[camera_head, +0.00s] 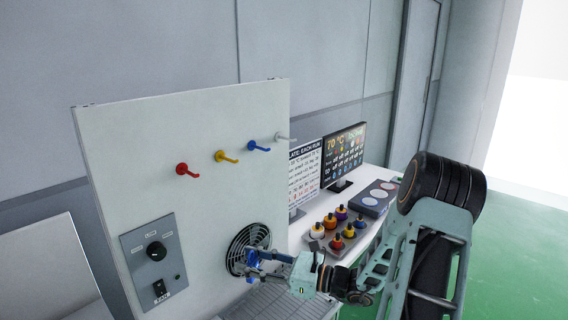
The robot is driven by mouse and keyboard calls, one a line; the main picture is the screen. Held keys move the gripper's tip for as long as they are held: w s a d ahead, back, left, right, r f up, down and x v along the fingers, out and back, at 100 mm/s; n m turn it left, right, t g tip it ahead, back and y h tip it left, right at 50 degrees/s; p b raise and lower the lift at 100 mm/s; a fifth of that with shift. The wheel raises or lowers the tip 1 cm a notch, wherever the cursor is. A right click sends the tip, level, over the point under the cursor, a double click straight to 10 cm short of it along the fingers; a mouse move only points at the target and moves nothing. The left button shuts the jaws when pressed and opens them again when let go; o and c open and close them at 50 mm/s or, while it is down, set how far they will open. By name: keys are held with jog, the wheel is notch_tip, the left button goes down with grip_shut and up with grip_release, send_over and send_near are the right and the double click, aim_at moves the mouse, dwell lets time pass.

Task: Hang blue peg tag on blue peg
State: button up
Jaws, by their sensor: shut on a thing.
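The blue peg (258,147) sticks out of the upright white board, third from the left in a row with a red peg (188,169), a yellow peg (226,157) and a white peg (285,138). Nothing hangs on the blue peg. My gripper (256,264) is low in front of the board, beside the round fan grille and well below the pegs. It is shut on a small blue thing (252,257), which looks like the blue peg tag. The fingers partly hide it, and its hole cannot be made out.
The white board (130,140) carries a fan grille (240,240) and a grey control panel (153,262) with a knob. To the right, a bench holds a tray of several coloured bottles (336,231), a sign and a monitor (345,155). The space before the pegs is clear.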

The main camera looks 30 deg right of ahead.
jog(key=w+d+r+m+t+h, duration=0.25)
jog(key=d+r, duration=0.45)
jog(key=r, duration=0.6)
jog(key=t+h, duration=0.1)
jog(key=h, duration=0.3)
send_near(253, 150)
jog(key=shift+w+a+r+m, duration=0.15)
jog(key=shift+w+a, duration=0.05)
jog(key=shift+w, duration=0.35)
jog(key=shift+w+a+r+m, duration=0.1)
jog(key=shift+w+a+r, duration=0.1)
jog(key=shift+w, duration=0.4)
jog(key=shift+x, duration=1.1)
jog(key=shift+c, duration=0.4)
jog(key=shift+b+x, duration=0.65)
jog(key=shift+x, duration=0.1)
jog(key=shift+w+f, duration=0.1)
jog(key=shift+f, duration=0.25)
jog(key=shift+f, duration=0.1)
jog(key=o, duration=1.2)
